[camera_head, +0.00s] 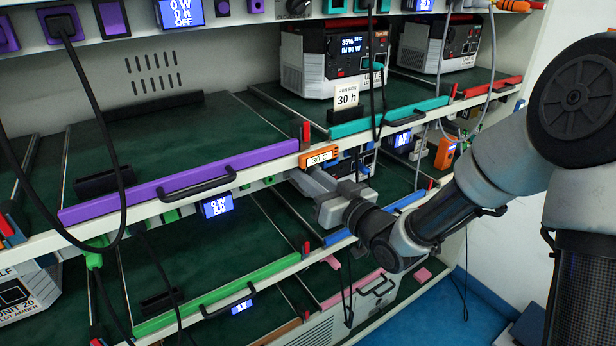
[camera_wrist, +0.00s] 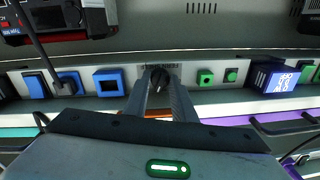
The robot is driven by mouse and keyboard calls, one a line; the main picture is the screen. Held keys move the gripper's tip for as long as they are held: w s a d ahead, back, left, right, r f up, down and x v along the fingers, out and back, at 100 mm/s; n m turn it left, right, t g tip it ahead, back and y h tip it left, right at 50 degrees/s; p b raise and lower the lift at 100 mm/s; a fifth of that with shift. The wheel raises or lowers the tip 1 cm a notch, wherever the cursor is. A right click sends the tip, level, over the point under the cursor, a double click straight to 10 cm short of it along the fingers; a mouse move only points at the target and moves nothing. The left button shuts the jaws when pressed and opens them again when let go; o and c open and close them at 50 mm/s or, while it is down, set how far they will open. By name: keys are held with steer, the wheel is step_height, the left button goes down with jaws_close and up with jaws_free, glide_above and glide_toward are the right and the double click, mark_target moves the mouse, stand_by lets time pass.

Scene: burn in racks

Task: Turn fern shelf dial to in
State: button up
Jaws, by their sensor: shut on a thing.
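The dial (camera_wrist: 160,76) is a round black knob on the pale strip in the wrist view, between green sockets and blue sockets. My gripper (camera_wrist: 161,86) has one finger on each side of it and is shut on it. In the head view my gripper (camera_head: 306,182) reaches the strip below the purple-edged shelf, and the dial is hidden there. The green-edged shelf (camera_head: 215,292), which looks like the fern one, lies below that strip.
A blue-lit screen (camera_wrist: 277,78) reads OFF beside the green sockets. Black cables hang in front at the left.

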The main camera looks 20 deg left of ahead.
steer(key=shift+m+t+p, duration=0.4)
steer(key=shift+m+p, duration=0.05)
steer(key=shift+m, duration=3.35)
steer(key=o, duration=1.1)
steer(key=shift+c, duration=0.2)
steer(key=shift+a+r, duration=0.1)
steer(key=shift+a, duration=0.05)
